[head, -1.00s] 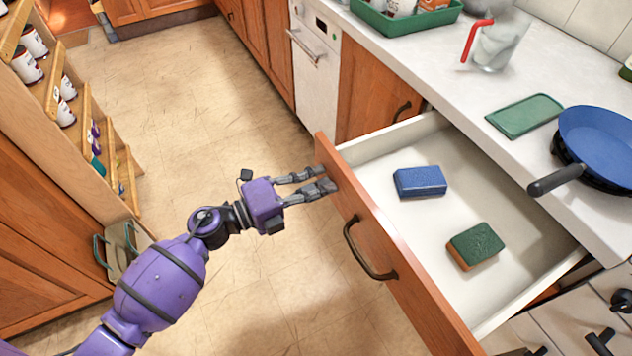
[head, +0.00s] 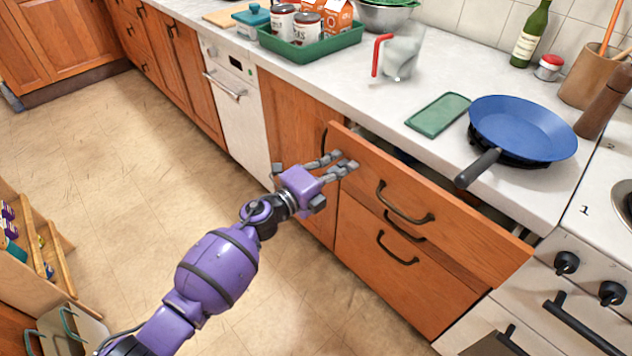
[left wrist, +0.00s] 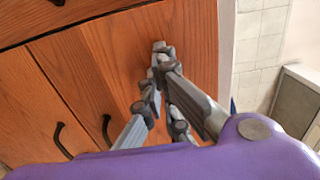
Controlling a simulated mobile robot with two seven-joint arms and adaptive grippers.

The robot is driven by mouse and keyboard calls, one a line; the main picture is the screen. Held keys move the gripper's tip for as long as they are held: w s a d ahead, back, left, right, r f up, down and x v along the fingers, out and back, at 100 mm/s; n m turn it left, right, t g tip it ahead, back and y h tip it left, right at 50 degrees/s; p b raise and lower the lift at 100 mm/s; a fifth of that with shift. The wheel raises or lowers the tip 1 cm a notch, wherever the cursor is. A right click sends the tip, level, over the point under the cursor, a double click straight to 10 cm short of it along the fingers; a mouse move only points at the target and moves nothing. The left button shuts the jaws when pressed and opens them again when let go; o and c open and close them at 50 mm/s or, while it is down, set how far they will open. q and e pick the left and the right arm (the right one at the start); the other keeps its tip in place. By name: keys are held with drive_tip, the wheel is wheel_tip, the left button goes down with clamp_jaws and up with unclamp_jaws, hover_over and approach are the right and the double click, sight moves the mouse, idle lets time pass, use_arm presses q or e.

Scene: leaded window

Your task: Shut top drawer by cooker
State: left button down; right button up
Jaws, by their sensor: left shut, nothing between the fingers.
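The top drawer (head: 430,198) beside the cooker (head: 575,262) stands only partly out from the counter, with a narrow dark gap behind its front. A small bit of blue shows inside; the rest of the inside is hidden. My left gripper (head: 348,166) is shut and empty, its fingertips at the left end of the drawer front. In the left wrist view the shut fingers (left wrist: 158,62) are against or very close to the wooden drawer front (left wrist: 185,35). My right gripper is not in view.
A blue pan (head: 520,128) on the counter has its handle (head: 478,167) reaching over the counter edge above the drawer. A green board (head: 438,114), a glass jug (head: 402,55) and a green tray (head: 312,48) stand further back.

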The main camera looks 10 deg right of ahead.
use_arm(q)
drive_tip(key=b+x, duration=0.2)
drive_tip(key=x, duration=0.4)
drive_tip(key=shift+f, duration=0.1)
drive_tip(key=shift+w+d, duration=0.2)
drive_tip(key=shift+d, duration=0.05)
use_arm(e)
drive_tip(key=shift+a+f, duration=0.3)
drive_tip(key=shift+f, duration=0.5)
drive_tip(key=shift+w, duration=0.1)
